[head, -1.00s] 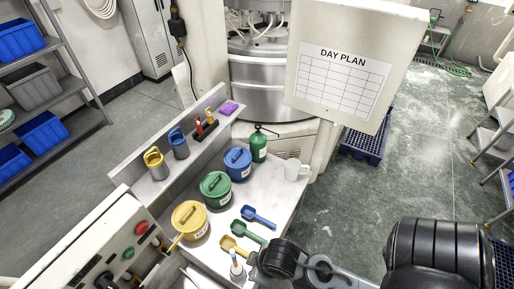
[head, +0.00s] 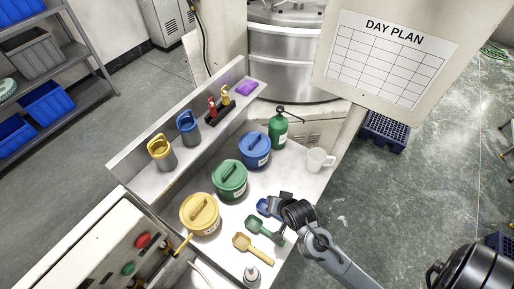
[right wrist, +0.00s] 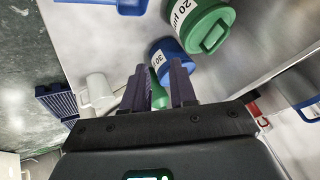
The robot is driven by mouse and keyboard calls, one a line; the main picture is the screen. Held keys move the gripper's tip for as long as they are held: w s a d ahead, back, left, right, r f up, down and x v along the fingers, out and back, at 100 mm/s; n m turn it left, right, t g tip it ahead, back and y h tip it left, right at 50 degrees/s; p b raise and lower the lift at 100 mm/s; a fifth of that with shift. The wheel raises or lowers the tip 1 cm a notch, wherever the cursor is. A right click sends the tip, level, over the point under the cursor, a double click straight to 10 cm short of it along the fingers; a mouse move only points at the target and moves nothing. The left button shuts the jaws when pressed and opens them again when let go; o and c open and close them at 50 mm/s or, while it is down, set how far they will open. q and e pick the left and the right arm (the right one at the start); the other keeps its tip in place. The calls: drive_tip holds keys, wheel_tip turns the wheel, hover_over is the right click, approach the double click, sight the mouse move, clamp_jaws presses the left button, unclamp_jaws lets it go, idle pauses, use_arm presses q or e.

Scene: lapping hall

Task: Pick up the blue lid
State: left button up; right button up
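The blue lid (head: 256,143) with its raised handle sits on the blue tub (head: 255,162), at the back end of a row of three lidded tubs on the bench. The blue tub, labelled 30, also shows in the right wrist view (right wrist: 172,48), just beyond the fingertips. My right gripper (head: 278,213) is over the scoops, in front and to the right of the blue tub, apart from it. In the right wrist view its two dark fingers (right wrist: 158,85) are spread with nothing between them. My left gripper is not in view.
A green tub (head: 230,176) and yellow tub (head: 200,210) stand beside the blue one. Scoops, including a yellow one (head: 252,248), lie in front. A raised shelf (head: 205,137) holds two jugs.

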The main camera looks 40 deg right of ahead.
drive_tip(key=w+d+f+m+t+h+b, duration=0.25)
drive_tip(key=w+d+f+m+b, duration=0.4)
drive_tip(key=w+f+b, duration=0.4)
drive_tip(key=m+t+h+b, duration=0.2)
drive_tip(key=m+h+b, duration=0.15)
drive_tip(key=b, duration=0.75)
approach(254, 138)
drive_tip(key=x, duration=0.5)
drive_tip(key=shift+d+b, duration=0.1)
drive_tip(key=shift+b, duration=0.3)
drive_tip(key=shift+w+d+f, duration=0.3)
drive_tip(key=shift+w+f, duration=0.1)
drive_tip(key=shift+w, duration=0.05)
drive_tip(key=shift+b+x, duration=0.45)
drive_tip(key=shift+x, duration=1.65)
drive_tip(key=shift+f, duration=0.1)
drive_tip(key=shift+s, duration=0.1)
clamp_jaws()
